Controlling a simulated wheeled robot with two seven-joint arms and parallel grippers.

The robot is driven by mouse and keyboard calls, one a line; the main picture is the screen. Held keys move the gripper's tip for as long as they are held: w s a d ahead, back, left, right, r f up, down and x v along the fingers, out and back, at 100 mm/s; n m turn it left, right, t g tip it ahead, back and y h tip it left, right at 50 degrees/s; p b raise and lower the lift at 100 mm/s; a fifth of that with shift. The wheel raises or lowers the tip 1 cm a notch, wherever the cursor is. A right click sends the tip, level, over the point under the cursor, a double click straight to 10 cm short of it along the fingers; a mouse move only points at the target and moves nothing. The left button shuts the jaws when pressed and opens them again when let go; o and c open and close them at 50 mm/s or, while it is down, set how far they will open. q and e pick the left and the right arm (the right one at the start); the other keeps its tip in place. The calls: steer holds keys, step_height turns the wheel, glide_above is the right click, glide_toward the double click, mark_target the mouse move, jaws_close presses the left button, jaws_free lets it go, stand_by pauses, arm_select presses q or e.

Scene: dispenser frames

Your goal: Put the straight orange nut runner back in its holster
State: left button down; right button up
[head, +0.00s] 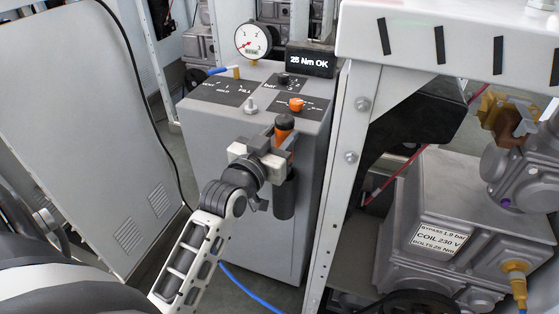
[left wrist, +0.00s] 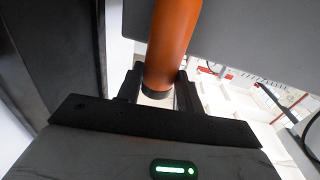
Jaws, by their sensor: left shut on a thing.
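The straight orange nut runner (head: 285,122) is upright at the front face of the grey cabinet, its dark cap and orange top showing above my left gripper (head: 279,146). My left gripper is shut on it. In the left wrist view the orange body (left wrist: 173,42) stands between the two fingers of the gripper (left wrist: 160,88), with a dark band at its lower end. A dark tube (head: 284,197), which looks like the holster, shows directly below the gripper on the cabinet front. The gripper hides where runner and tube meet, so I cannot tell how deep the runner sits. My right gripper is out of view.
The grey cabinet (head: 262,218) carries a pressure gauge (head: 252,41), a display reading "25 Nm OK" (head: 311,61) and an orange knob (head: 296,104). A white frame post (head: 345,170) stands close on the right. A blue hose (head: 245,288) lies on the floor.

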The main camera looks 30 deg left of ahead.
arm_select(q)
steer(key=shift+f+b, duration=0.55)
steer(key=shift+f, duration=1.85)
steer(key=c, duration=0.9)
jaws_free()
steer(key=shift+f, duration=0.15)
